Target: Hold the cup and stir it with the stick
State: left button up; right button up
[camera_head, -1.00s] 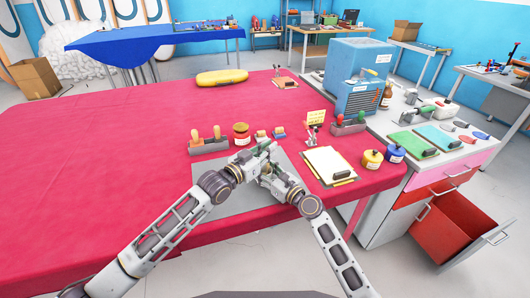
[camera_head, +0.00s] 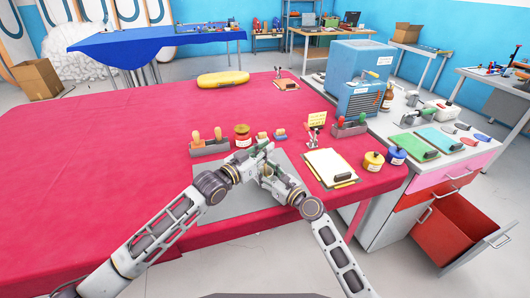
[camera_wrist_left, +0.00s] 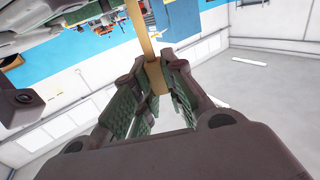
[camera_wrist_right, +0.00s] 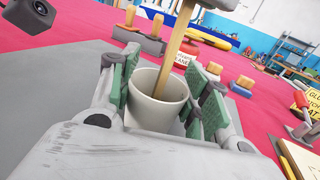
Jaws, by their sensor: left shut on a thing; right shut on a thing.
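A white cup (camera_wrist_right: 157,108) stands between the green-padded fingers of my right gripper (camera_wrist_right: 165,95), which is shut on it. A wooden stick (camera_wrist_right: 177,52) reaches down into the cup, its lower end hidden inside. My left gripper (camera_wrist_left: 150,75) is shut on the stick (camera_wrist_left: 146,35), which also shows between its fingers in the left wrist view. In the head view my left gripper (camera_head: 264,152) is just above my right gripper (camera_head: 268,172), over the grey mat (camera_head: 235,202). The cup is mostly hidden there by the grippers.
Wooden-handled tools in a holder (camera_head: 208,146), a red-brown jar (camera_head: 242,135) and small brushes (camera_head: 270,136) stand behind the mat. The red tabletop (camera_head: 110,170) is clear at left.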

pick_arm(q)
jog(key=shift+r, duration=2.85)
jog(key=shift+r, duration=2.5)
pick_arm(e)
jog(key=o, duration=1.1)
jog(key=shift+s+d, duration=0.1)
jog(key=shift+v, duration=5.9)
